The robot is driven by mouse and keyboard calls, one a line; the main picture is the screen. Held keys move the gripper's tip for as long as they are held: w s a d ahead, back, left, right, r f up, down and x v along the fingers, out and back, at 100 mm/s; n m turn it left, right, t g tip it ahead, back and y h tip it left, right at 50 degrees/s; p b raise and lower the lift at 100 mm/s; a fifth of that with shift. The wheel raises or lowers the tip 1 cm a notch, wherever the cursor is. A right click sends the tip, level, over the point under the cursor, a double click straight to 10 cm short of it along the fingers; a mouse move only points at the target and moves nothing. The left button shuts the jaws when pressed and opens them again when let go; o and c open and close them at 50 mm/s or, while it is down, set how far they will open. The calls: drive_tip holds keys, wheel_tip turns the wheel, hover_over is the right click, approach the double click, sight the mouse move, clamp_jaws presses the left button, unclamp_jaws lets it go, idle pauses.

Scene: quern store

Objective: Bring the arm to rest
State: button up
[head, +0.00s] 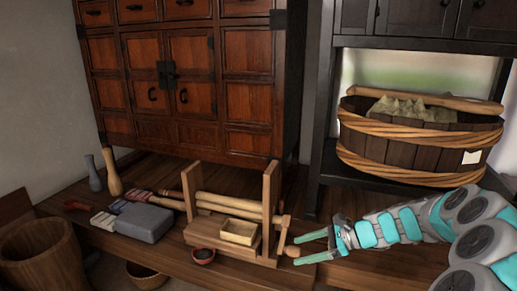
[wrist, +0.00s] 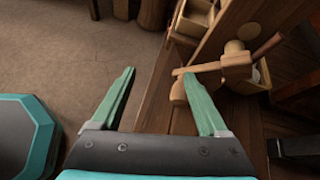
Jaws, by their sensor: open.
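My gripper (head: 314,245) is at the right front of the wooden bench, its two green fingers spread apart and pointing left. In the wrist view my gripper (wrist: 155,95) also shows open, with nothing between the fingers. A wooden crank handle (head: 291,251) on the roller device (head: 270,215) is just left of the fingertips in the head view. In the wrist view the crank (wrist: 215,67) is by the right fingertip; I cannot tell whether they touch. My teal and grey arm reaches in from the right.
A grey block (head: 144,222) and several tools lie left. A wooden bucket (head: 40,252) stands front left. A large rope-bound tub (head: 410,150) is on the shelf above my arm.

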drive_tip(key=s+a+r+n+g+h, duration=0.1)
drive_tip(key=s+a+r+n, duration=0.15)
drive_tip(key=s, duration=0.35)
drive_tip(key=s+a+r+n+g+h, duration=0.1)
drive_tip(key=s+a+n+g+h, duration=0.1)
drive_tip(key=s+n, duration=0.3)
drive_tip(key=s+a+r+n+g+h, duration=0.1)
drive_tip(key=s+a+r+n, duration=0.15)
drive_tip(key=s, duration=0.45)
drive_tip(key=s+d+n+h, duration=0.4)
drive_tip(key=s+d, duration=0.1)
drive_tip(key=s, duration=0.5)
drive_tip(key=s+d+f+n+h, duration=0.1)
drive_tip(key=s+d+n+h, duration=0.3)
drive_tip(key=s, duration=0.6)
drive_tip(key=shift+s+d, duration=0.2)
drive_tip(key=shift+d, duration=0.35)
